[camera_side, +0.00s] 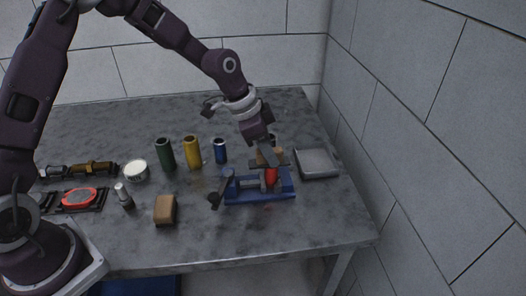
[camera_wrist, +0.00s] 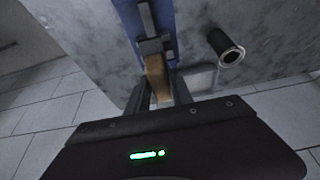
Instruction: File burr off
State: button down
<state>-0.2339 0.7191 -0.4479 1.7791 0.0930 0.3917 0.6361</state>
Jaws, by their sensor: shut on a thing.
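My gripper (camera_side: 268,153) is shut on a tan, wood-coloured piece, which looks like a tool handle, just above the blue vise (camera_side: 250,190). In the wrist view the tan handle (camera_wrist: 157,80) sits between my two fingers, with a grey part beyond it over the blue vise base (camera_wrist: 165,12). A red part (camera_side: 271,176) stands upright at the vise, below my gripper. I cannot tell whether the held tool touches the red part. No burr can be made out at this size.
A grey tray (camera_side: 318,163) lies right of the vise. Blue (camera_side: 220,151), yellow (camera_side: 193,153) and green (camera_side: 165,154) cylinders stand behind it to the left. A brown block (camera_side: 165,210) lies at front left. The front right of the table is clear; a wall bounds the right.

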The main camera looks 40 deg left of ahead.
aim_at(284, 160)
jog(key=shift+w+d, duration=1.25)
jog(key=shift+d, duration=0.05)
jog(key=shift+s+a, duration=2.15)
jog(key=shift+s, duration=0.05)
jog(key=shift+w, duration=0.1)
dwell(1.9)
jog(key=shift+w+d, duration=2.05)
jog(key=shift+d, duration=0.05)
jog(key=shift+r, duration=3)
jog(key=shift+d, duration=0.1)
